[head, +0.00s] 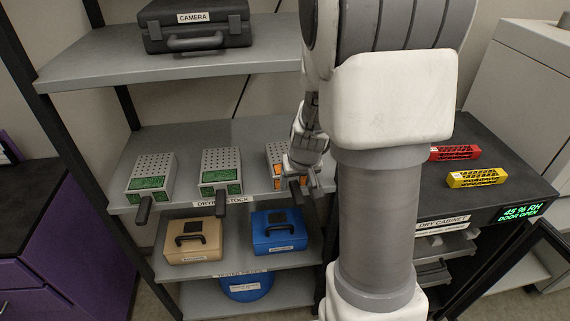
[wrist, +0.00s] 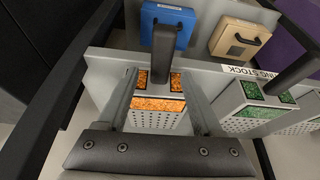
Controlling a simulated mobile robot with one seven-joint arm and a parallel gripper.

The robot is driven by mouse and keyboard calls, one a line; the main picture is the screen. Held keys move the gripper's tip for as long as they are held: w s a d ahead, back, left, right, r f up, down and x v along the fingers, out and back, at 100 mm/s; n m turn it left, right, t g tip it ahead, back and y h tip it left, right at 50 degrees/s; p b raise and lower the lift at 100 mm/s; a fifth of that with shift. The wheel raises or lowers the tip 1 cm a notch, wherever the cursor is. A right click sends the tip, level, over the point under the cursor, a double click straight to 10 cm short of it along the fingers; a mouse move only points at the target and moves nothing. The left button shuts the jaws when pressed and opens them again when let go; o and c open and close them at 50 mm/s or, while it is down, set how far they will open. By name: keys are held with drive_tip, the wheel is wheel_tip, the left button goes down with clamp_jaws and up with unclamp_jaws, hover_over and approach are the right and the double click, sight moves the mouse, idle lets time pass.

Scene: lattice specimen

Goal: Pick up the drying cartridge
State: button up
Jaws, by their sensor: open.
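An orange-windowed grey perforated cartridge (head: 275,155) stands at the right of the shelf marked "DRYING STOCK"; my gripper hides part of it. It also shows in the wrist view (wrist: 156,119), with a dark handle (wrist: 163,52) sticking out from its front. Two similar cartridges with green windows stand to its left, one in the middle (head: 220,172) and one at the far left (head: 151,178). My gripper (head: 304,186) is open at the orange cartridge. In the wrist view my gripper's fingers (wrist: 160,88) lie either side of it; whether they touch it is unclear.
Below are a tan case (head: 193,240), a blue case (head: 280,231) and a blue round container (head: 246,287). A camera case (head: 194,24) sits above. At right, red (head: 455,153) and yellow (head: 477,178) blocks lie on the dry cabinet (head: 443,222), whose door (head: 520,262) is open.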

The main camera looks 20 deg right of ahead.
drive_tip(key=shift+x, duration=1.25)
clamp_jaws()
